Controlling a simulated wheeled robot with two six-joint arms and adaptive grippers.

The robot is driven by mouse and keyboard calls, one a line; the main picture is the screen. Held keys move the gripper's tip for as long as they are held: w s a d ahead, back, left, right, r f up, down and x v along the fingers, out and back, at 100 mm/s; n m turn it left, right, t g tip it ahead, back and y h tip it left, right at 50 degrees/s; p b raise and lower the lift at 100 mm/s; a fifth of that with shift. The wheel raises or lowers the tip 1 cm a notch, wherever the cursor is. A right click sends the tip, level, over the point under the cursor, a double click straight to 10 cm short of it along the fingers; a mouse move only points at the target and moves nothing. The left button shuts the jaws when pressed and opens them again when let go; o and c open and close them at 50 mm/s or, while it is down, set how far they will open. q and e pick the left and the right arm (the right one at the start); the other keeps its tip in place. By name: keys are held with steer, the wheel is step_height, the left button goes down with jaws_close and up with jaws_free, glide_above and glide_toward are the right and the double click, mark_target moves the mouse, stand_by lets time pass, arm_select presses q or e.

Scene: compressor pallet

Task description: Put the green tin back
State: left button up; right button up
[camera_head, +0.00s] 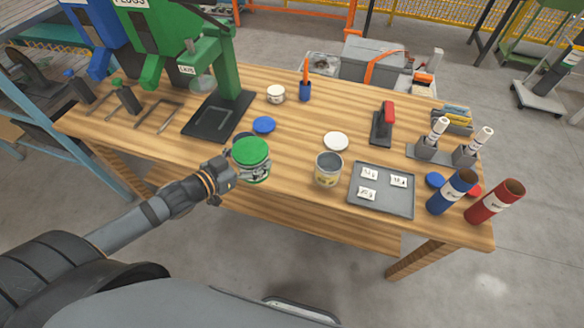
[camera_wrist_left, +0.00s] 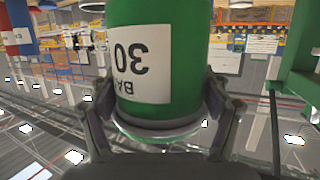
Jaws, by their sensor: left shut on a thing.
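The green tin (camera_head: 251,160) has a green lid and a pale label. It stands out near the front edge of the wooden table (camera_head: 300,140), left of its middle. My left gripper (camera_head: 232,172) is shut on it from the left. In the left wrist view the green tin (camera_wrist_left: 160,60) fills the middle, its label reading "30" upside down, between the two fingers of my left gripper (camera_wrist_left: 160,112). From the head view I cannot tell whether the tin touches the table. My right gripper is not in view.
Green dispenser (camera_head: 222,60) with a black base plate stands behind the tin. An open tin (camera_head: 329,170), a blue lid (camera_head: 264,125) and a white lid (camera_head: 336,141) are nearby. A grey tray (camera_head: 393,206), a blue tube (camera_head: 452,191) and a red tube (camera_head: 495,202) are at right.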

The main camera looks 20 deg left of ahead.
arm_select(q)
steer(key=w+d+f+b, duration=0.1)
steer(key=w+f+b, duration=0.3)
steer(key=w+d+f+b, duration=0.2)
steer(key=w+f+b, duration=0.2)
steer(key=w+d+f+b, duration=0.2)
steer(key=w+f+b, duration=0.3)
steer(key=shift+d, duration=0.1)
steer(key=shift+s, duration=0.1)
steer(key=shift+f+b, duration=0.2)
steer(key=shift+b, duration=0.1)
steer(key=o, duration=1.1)
steer(key=shift+o, duration=0.4)
